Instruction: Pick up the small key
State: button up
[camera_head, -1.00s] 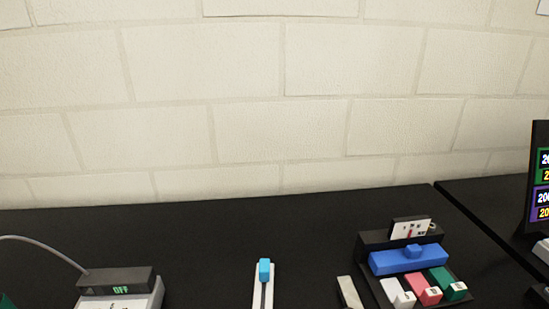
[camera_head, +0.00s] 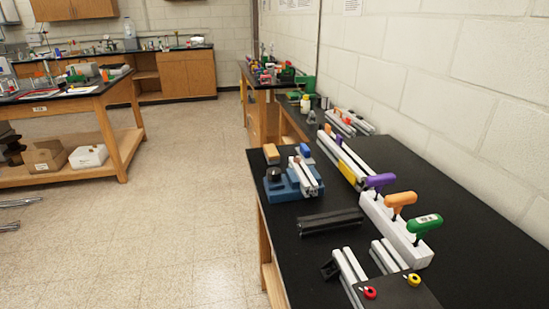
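Three T-handled keys stand upright in a row in a long white block (camera_head: 378,216) on the black bench at the right. The farthest has a purple handle (camera_head: 380,181), the middle one an orange handle (camera_head: 398,201), and the nearest a green handle (camera_head: 424,223) with a white label. Most of their shafts is hidden in the block, and I cannot tell which key is the small one. My gripper is not in view.
On the black bench (camera_head: 282,226), a dark extrusion bar (camera_head: 330,221) lies left of the block. A blue fixture (camera_head: 282,187) holds light extrusions. A dark plate (camera_head: 398,293) bears red and yellow rings. Open floor (camera_head: 190,200) lies left; a wall bounds the right.

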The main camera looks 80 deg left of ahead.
aim_at(379, 181)
jog(key=u, duration=1.35)
jog(key=i+j, duration=0.15)
jog(key=j, duration=0.1)
